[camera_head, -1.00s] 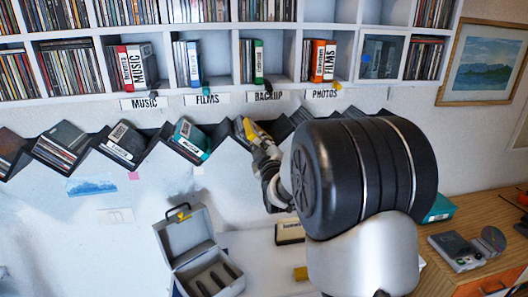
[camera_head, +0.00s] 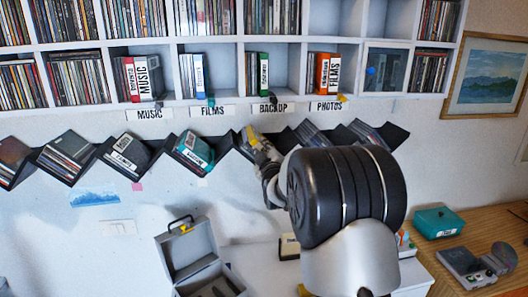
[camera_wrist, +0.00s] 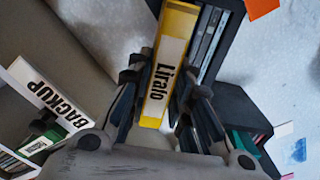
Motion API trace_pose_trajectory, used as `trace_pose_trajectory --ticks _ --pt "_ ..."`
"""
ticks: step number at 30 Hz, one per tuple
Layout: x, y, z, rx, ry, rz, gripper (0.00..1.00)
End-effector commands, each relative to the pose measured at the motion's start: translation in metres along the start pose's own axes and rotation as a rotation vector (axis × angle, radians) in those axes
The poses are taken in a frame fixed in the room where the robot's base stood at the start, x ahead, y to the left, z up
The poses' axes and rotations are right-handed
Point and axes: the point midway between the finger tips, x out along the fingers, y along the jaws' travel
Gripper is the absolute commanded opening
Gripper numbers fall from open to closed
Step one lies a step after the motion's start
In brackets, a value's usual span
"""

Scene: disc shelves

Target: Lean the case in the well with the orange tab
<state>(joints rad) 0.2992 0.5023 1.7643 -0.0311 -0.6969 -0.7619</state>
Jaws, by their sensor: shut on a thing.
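An orange tab (camera_wrist: 264,7) shows on the wall at the top right of the wrist view. My arm hides part of the rack in the head view.
The black zigzag rack (camera_head: 90,160) holds leaning cases in several wells. Above it is a white shelf (camera_head: 225,85) with labelled compartments. An open grey box (camera_head: 190,255) stands below; a teal box (camera_head: 438,222) is at right.

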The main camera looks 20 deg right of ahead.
Motion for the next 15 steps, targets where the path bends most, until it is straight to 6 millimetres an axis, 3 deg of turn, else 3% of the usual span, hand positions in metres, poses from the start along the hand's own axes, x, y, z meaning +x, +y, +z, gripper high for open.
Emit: trace_pose_trajectory --ticks 1,2,12,15 --pt "0.0000 0.0006 -0.0006 0.000 0.001 0.001 0.00" --pt "-0.0001 0.0007 -0.0006 0.000 0.001 0.001 0.20" --pt "-0.0002 0.0004 -0.0003 0.000 0.001 0.001 0.43" --pt "-0.0003 0.0002 -0.0002 0.000 0.000 0.000 0.43"
